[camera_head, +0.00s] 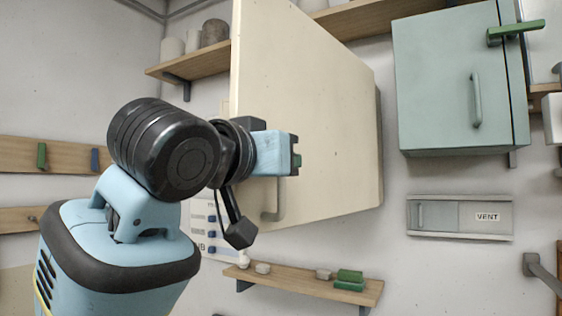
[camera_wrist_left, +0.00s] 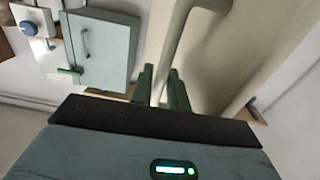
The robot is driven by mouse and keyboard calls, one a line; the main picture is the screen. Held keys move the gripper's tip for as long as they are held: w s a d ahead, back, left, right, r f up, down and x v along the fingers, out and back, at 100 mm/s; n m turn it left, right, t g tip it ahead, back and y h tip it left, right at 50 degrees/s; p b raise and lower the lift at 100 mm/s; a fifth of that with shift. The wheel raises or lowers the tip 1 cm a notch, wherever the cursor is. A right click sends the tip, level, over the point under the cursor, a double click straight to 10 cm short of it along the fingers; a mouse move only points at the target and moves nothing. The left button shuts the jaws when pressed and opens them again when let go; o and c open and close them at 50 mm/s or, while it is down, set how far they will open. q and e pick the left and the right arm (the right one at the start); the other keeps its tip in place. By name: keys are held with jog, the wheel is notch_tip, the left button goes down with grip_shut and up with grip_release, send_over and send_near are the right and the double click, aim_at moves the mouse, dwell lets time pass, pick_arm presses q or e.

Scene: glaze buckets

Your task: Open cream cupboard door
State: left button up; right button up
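The cream cupboard door (camera_head: 310,90) fills the middle of the head view. Its face slants, with the left edge nearer to me and the right edge farther back. The cupboard's inside is hidden. The grey bar handle (camera_head: 271,208) is low on the door's left part, its upper part hidden by my left gripper (camera_head: 297,160). In the left wrist view the handle (camera_wrist_left: 178,35) runs down between the two green fingers of the left gripper (camera_wrist_left: 161,92), which look shut on it. The door face (camera_wrist_left: 235,55) lies to the right there. My right gripper is not in view.
A pale green cupboard (camera_head: 440,80) with its own handle hangs to the right, above a vent panel (camera_head: 460,218). A wooden shelf (camera_head: 310,283) with small blocks is below the door. Another shelf (camera_head: 195,64) with pots is at upper left, behind the door's edge.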

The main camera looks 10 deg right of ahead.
pick_arm(q)
jog(key=v, duration=0.8)
jog(key=shift+w, duration=0.1)
dwell(0.5)
